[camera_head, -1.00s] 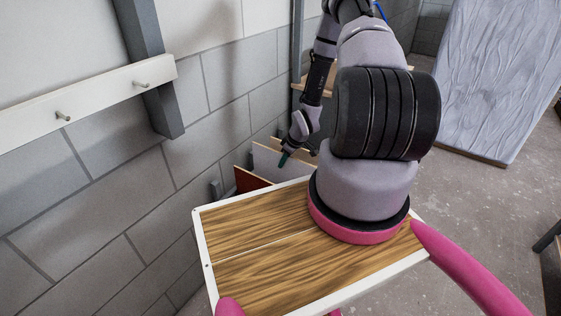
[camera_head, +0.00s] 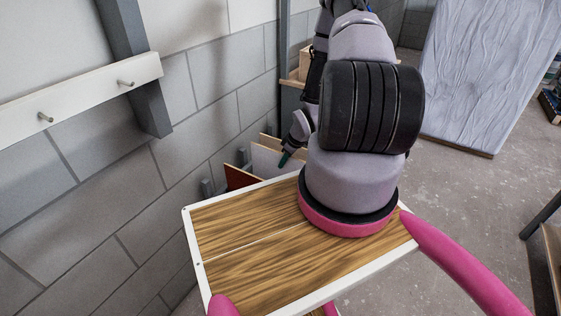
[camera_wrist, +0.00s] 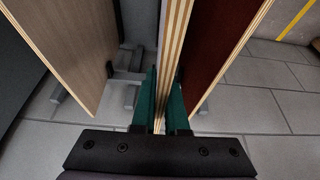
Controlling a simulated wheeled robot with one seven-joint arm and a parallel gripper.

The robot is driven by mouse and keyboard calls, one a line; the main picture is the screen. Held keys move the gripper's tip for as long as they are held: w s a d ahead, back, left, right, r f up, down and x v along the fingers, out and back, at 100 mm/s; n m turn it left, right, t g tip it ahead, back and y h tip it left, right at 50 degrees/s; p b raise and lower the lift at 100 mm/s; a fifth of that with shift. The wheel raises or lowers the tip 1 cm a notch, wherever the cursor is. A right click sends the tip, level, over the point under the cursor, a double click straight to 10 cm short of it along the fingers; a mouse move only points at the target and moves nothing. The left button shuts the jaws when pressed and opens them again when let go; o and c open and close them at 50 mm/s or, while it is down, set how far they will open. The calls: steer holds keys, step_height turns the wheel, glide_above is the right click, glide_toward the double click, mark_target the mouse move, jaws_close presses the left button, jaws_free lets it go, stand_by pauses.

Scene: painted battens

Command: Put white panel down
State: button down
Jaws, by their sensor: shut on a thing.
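The white panel (camera_head: 268,160) stands upright near the wall in the head view, partly hidden behind the white-rimmed wooden surface. My gripper (camera_head: 285,158) is at its upper right edge. In the wrist view, the teal fingers of my gripper (camera_wrist: 161,105) are shut on the layered plywood edge of the middle panel (camera_wrist: 174,45). This panel is seen almost edge-on, so its faces barely show. Its lower end is hidden by the fingers and gripper body.
A dark red panel (camera_wrist: 217,42) stands close on the right in the wrist view, and a wood-toned panel (camera_wrist: 70,45) on the left. Grey rack parts (camera_wrist: 128,60) show between the panels. A wall batten with pegs (camera_head: 85,95) is at left. Open floor (camera_head: 450,185) lies to the right.

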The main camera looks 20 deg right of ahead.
steer(key=s+d, duration=0.9)
steer(key=s, duration=0.4)
steer(key=s+d, duration=0.8)
steer(key=s, duration=0.5)
steer(key=shift+s+d, duration=0.4)
stand_by(1.8)
